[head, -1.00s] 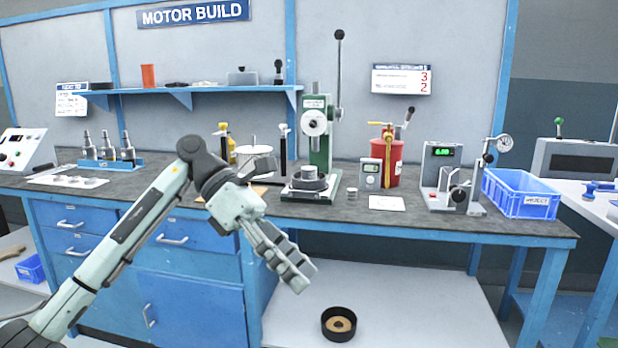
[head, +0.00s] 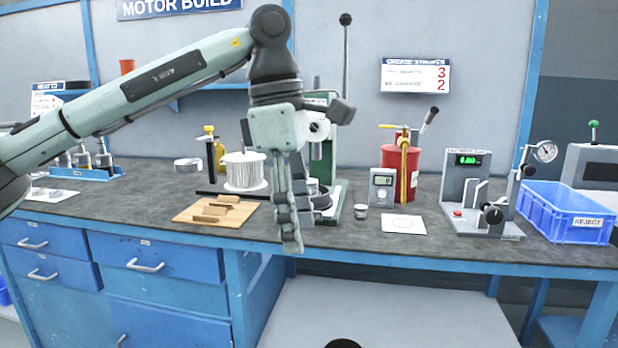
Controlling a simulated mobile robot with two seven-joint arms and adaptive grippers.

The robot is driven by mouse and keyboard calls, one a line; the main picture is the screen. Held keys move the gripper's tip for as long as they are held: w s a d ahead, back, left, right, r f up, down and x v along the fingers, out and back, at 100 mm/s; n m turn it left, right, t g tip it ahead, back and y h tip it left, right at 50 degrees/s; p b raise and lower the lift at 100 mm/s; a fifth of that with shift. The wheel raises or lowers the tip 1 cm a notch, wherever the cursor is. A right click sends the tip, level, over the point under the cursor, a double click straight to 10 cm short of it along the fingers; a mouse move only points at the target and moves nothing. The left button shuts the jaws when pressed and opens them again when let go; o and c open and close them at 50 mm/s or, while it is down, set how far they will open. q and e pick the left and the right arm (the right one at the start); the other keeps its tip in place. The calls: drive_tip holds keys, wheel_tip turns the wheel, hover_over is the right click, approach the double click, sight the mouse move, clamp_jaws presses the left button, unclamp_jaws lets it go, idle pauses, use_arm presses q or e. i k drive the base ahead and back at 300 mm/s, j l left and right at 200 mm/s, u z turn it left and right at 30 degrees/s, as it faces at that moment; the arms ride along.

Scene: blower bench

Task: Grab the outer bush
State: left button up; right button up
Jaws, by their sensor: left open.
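My left gripper (head: 290,240) hangs fingers down in front of the green arbor press (head: 331,165), near the bench's front edge. Nothing shows held in it, and it hides much of the press and the dark round fixture at its base. A small metal cylinder (head: 361,211) stands on the bench to the right of the press, apart from the gripper. I cannot tell for sure which part is the outer bush; it may be this cylinder or a part on the press behind my gripper. My right gripper is out of view.
A wooden board (head: 190,213) with blocks and a white spool (head: 244,170) stand left of the gripper. A grey meter (head: 382,187), red can (head: 408,163), white card (head: 405,224), gauge stand (head: 470,185) and blue reject bin (head: 562,217) stand to the right.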

sight(313, 183)
drive_tip(key=i, duration=1.4)
